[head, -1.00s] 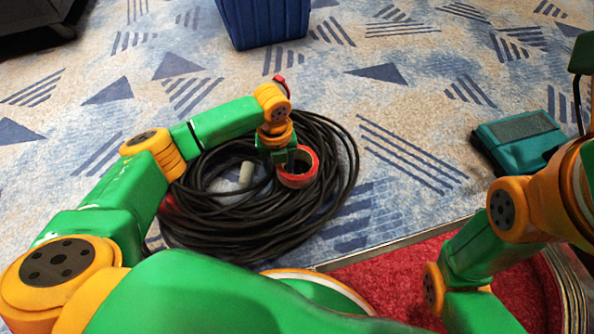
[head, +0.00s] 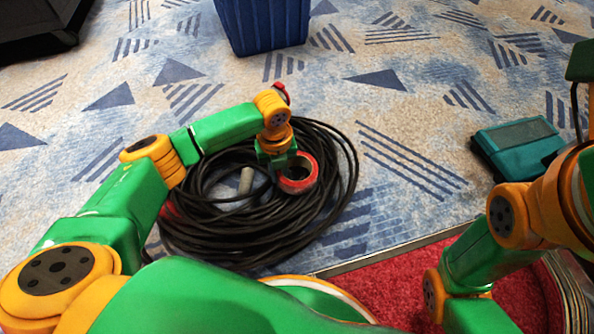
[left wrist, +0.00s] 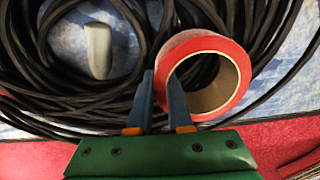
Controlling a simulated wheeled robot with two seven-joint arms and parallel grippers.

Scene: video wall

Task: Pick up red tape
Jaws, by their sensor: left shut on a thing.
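The red tape (head: 297,188) is a roll with a tan inner core, at the right inner part of a black cable coil. It also shows in the left wrist view (left wrist: 197,44). My left gripper (head: 284,168) is shut on the tape, with its two fingers (left wrist: 162,88) on either side of the roll's near left wall. One finger is inside the ring and the other outside. In the head view the fingertips are largely hidden. I cannot tell whether the roll touches the cable. My right gripper is not in view.
The black cable coil (head: 338,195) lies on the patterned carpet around a pale cylinder (head: 246,181). A blue bin (head: 262,25) stands behind. A teal box (head: 517,146) lies at right. Carpet right of the coil is clear.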

